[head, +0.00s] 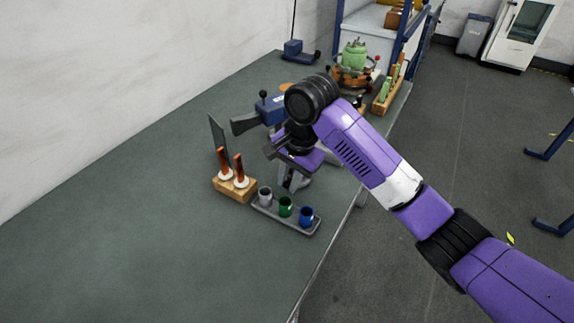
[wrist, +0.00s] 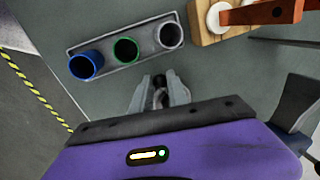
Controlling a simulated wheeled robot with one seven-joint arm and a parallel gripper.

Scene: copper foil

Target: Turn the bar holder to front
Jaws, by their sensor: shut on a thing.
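My gripper (head: 293,181) points down at the bench, just behind the tray of cups. In the wrist view its grey fingers (wrist: 159,92) are closed around a small dark piece (wrist: 158,98), mostly hidden between them. I cannot tell what it belongs to. No part is plainly marked as the bar holder. A wooden block (head: 230,190) stands left of my gripper and carries two upright copper-coloured bars (head: 239,166) with white discs at their feet. A blue machine (head: 270,108) with a dark ball knob stands behind, partly hidden by my arm.
A grey tray (head: 262,208) with a grey cup (head: 265,195), a green cup (head: 285,206) and a blue cup (head: 306,216) lies close in front of my gripper. A thin dark plate (head: 217,135) stands by the block. The bench's left front is clear.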

